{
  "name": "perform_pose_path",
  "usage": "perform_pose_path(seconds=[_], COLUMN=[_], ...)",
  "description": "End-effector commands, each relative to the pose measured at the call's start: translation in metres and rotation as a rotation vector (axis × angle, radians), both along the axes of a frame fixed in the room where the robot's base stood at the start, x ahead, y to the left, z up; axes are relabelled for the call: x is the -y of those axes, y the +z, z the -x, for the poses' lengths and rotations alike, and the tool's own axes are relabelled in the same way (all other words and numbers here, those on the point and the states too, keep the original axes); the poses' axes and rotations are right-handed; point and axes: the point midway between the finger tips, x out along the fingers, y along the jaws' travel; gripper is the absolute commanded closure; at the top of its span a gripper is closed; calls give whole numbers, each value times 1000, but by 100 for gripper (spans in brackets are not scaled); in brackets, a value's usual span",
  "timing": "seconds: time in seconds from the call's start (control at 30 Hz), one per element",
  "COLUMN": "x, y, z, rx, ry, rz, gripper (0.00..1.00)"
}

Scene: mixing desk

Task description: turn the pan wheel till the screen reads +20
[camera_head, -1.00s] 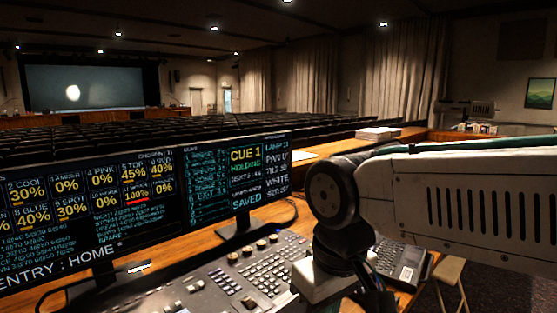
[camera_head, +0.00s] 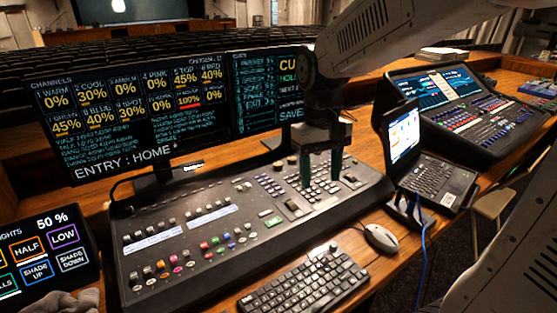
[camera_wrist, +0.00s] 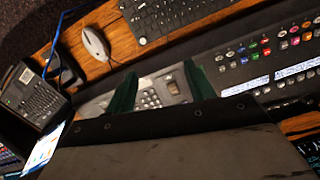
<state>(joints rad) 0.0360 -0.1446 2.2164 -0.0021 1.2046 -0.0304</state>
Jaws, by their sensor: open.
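The grey mixing desk (camera_head: 150,225) stands on the wooden table with keys, faders and a row of small round wheels along its upper right edge. Two wheels (camera_head: 284,163) show left of my gripper; I cannot tell which one is pan. My gripper (camera_head: 321,172) points down over the desk's right part, its two green fingers apart and nothing between them. In the wrist view the fingers (camera_wrist: 161,88) frame part of the desk's keypad. The screen (camera_head: 130,112) stands behind the desk. My arm hides its right part, so the pan reading is not visible.
A keyboard (camera_head: 305,280) and a mouse (camera_head: 381,239) lie in front. A laptop-like unit (camera_head: 425,160) and a second console (camera_head: 465,105) stand at right. A lights panel (camera_head: 45,250) is at lower left.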

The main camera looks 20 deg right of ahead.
Motion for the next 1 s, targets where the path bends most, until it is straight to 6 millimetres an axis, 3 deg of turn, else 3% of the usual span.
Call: perform_pose_path(seconds=[0.03, 0.27, 0.5, 0.7, 0.83, 0.9, 1.0], x=[2, 11, 23, 31, 33, 34, 33], y=[-6, -35, -81, -107, -88, -83, -93], z=[-20, -111, -209, -281, -315, -322, -320], rx=[-13, -33, -20, 37, 115, 138, 135], ry=[4, 33, 78, 128, 168, 188, 203], rz=[-2, -10, -18, -19, -11, -10, -11], gripper=[46, 46, 46, 46, 46, 46, 46])
